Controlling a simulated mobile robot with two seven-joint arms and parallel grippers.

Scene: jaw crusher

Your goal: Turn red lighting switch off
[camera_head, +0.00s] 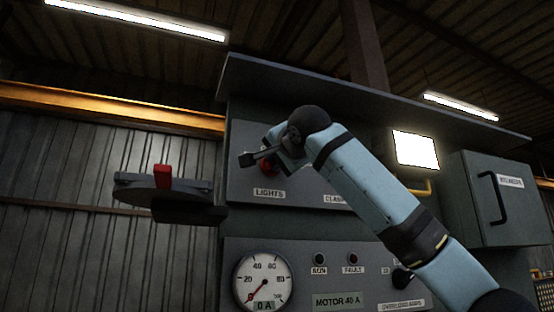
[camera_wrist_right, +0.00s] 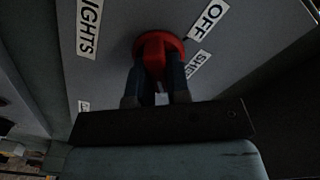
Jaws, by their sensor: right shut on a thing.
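The red lighting switch (camera_head: 267,166) is a round red knob on the grey panel, above the label "LIGHTS" (camera_head: 269,194). It is mostly covered by my right gripper (camera_head: 262,158) in the head view. In the right wrist view the red switch (camera_wrist_right: 154,54) has a raised grip bar, and my right gripper (camera_wrist_right: 154,84) is shut on that bar, with one finger on each side. An "OFF" label (camera_wrist_right: 208,20) is to the upper right of the knob there. My left gripper is not in view.
Below are a dial gauge (camera_head: 263,281) and several indicators. A grey cabinet (camera_head: 497,200) stands at right. A bright square lamp (camera_head: 415,149) and ceiling tubes (camera_head: 140,17) are lit.

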